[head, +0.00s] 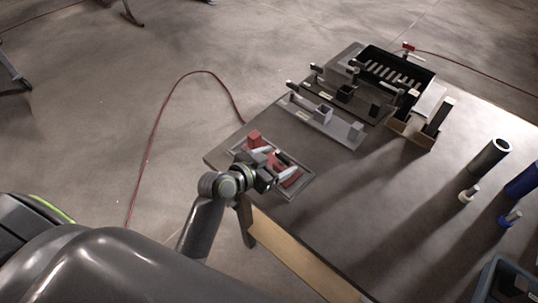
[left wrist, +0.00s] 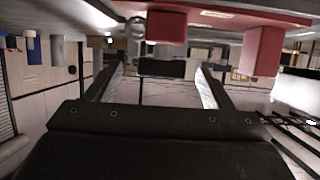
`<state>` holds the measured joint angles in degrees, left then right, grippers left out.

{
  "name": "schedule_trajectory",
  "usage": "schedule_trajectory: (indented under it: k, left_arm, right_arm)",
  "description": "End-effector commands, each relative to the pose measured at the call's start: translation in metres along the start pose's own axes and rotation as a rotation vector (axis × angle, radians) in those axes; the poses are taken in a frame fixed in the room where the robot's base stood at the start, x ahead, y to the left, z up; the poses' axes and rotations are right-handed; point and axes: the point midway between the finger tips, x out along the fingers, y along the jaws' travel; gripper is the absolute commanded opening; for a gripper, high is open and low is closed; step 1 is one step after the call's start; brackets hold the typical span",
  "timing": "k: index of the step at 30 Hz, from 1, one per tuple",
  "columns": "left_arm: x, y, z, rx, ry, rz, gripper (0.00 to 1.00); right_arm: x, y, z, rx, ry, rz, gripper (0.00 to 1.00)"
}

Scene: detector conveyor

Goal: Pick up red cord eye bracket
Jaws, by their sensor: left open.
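Red bracket parts (head: 254,139) lie in a shallow grey tray (head: 306,187) at the table's near left corner. Another red piece (head: 291,179) shows just right of my left gripper (head: 275,174), which is over the tray and hides part of it. In the left wrist view, the picture looks upside down, and my left gripper (left wrist: 160,72) is open with its two fingers apart. A red block (left wrist: 167,27) shows near the gap between the fingertips, and a larger red block (left wrist: 263,50) stands to the right. Nothing is seen clamped. My right gripper is not in view.
Grey fixture plates (head: 323,124) with blocks and a black slotted bin (head: 428,73) stand at the back. A grey cylinder (head: 488,159), a blue cylinder (head: 522,182) and a dark bin (head: 507,282) are on the right. The table's middle (head: 375,195) is clear.

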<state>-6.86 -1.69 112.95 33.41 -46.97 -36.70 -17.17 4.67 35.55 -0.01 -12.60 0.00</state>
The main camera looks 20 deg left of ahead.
Motion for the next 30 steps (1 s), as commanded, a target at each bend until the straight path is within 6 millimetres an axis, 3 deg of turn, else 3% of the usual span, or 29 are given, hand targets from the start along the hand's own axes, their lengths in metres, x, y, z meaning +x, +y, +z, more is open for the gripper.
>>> schedule_trajectory:
  k: [12,22,30]
  left_arm:
    - [0.044,-0.002,-0.002,-0.001,0.000,0.000,0.75]
    - [0.049,-0.002,0.000,-0.001,0.000,-0.002,0.75]
    - [0.048,-0.002,0.000,-0.002,0.000,-0.002,0.41]
  right_arm:
    - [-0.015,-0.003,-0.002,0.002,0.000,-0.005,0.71]
    - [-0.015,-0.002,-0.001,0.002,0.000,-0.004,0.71]
    - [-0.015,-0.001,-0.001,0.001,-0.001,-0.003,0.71]
